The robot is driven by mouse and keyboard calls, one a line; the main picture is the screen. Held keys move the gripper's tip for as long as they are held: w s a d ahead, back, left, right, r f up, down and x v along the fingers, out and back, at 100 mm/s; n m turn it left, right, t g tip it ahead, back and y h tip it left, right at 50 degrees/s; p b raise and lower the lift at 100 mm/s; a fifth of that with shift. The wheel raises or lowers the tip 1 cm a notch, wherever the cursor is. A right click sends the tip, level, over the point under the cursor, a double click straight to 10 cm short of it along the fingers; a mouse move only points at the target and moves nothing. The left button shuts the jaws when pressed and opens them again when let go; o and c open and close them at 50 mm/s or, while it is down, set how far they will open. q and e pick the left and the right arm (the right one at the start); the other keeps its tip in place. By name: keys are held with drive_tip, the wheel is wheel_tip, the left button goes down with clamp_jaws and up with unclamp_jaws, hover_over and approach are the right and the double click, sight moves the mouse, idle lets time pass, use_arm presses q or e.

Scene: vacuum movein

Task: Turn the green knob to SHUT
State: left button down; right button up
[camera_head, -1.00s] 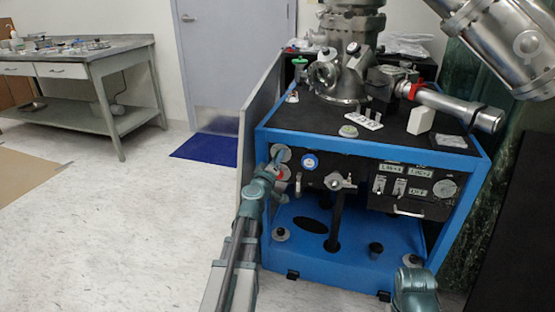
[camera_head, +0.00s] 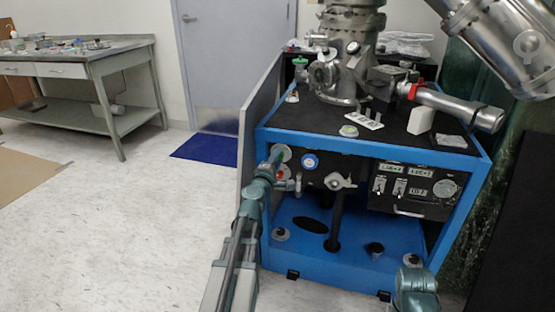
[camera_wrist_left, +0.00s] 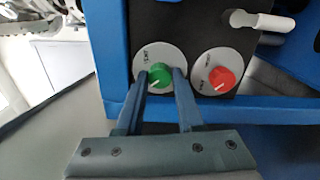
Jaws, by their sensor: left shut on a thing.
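The green knob (camera_wrist_left: 160,75) sits on a round pale plate on the black front panel. It is between the two fingers of my left gripper (camera_wrist_left: 161,77), which is shut on it. A white mark on the knob points down and to the left in the wrist view. The lettering on the plate is too small to read surely. In the head view my left gripper (camera_head: 275,160) reaches the panel's upper left corner and hides the knob; part of the plate (camera_head: 284,151) shows.
A red knob (camera_wrist_left: 221,78) on its own plate is just right of the green one. A pale valve handle (camera_wrist_left: 262,21) sticks out farther right. The blue frame (camera_head: 445,160) edges the panel, with a gauge (camera_head: 310,161) nearby. Open floor (camera_head: 110,220) lies left.

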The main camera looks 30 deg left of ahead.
use_arm(q)
drive_tip(key=shift+n, duration=0.4)
drive_tip(key=c, duration=0.5)
unclamp_jaws()
drive_tip(key=shift+s, duration=0.1)
